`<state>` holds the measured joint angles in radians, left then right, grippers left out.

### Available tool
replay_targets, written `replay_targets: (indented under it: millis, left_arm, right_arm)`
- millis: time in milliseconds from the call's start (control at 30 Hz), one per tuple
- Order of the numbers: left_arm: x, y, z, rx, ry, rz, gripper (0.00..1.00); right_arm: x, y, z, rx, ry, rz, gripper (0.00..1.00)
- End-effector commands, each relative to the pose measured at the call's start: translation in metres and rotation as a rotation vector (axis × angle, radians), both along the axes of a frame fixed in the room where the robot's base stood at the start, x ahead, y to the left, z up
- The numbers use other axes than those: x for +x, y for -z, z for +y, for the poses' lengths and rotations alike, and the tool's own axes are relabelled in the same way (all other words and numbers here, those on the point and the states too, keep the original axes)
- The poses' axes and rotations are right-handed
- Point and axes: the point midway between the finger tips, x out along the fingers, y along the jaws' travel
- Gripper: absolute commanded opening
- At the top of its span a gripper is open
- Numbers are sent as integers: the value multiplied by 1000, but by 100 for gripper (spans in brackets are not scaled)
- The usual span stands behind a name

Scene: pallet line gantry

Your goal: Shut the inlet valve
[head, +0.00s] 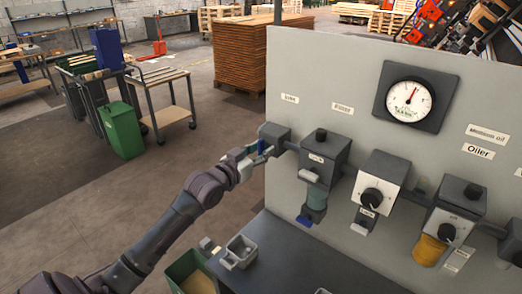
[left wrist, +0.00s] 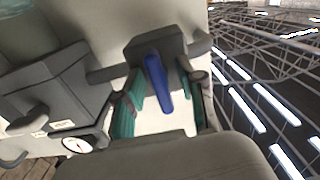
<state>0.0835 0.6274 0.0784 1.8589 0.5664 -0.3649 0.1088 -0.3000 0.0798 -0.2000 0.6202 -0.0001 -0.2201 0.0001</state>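The inlet valve (head: 274,137) is a dark grey block at the left end of the pipe row on the grey panel, under a small label (head: 291,99) that seems to read "Inlet". Its blue lever (left wrist: 157,84) shows clearly in the left wrist view, sticking out from the block (left wrist: 157,47). My left gripper (head: 255,158) is at the valve. In the left wrist view its green-padded fingers (left wrist: 160,98) stand on either side of the lever, with gaps between pads and lever. The gripper hides part of the lever in the head view. My right gripper is not in view.
A filter unit (head: 324,155), a regulator with a black knob (head: 378,186) and an oiler (head: 454,214) continue along the panel (head: 330,70). A round gauge (head: 409,100) sits above. A dark bench top (head: 300,262) with a small grey tray (head: 240,251) lies below.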

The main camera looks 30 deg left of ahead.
Motion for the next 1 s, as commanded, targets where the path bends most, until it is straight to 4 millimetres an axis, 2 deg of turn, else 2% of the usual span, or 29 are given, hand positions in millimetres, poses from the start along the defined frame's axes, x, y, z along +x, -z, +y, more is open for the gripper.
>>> replay_targets:
  millis: [167,267,700,833,1000]
  left_arm:
    - [-2,-1,0,2,0,-1,39]
    - [-10,0,1,3,0,-1,39]
    - [-95,1,7,1,0,3,39]
    - [-110,1,9,1,0,2,39]
    - [-119,0,9,1,0,0,39]
  right_arm:
    - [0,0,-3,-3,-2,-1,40]
    - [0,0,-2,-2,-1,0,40]
    - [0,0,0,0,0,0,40]
    - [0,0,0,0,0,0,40]
    - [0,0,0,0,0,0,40]
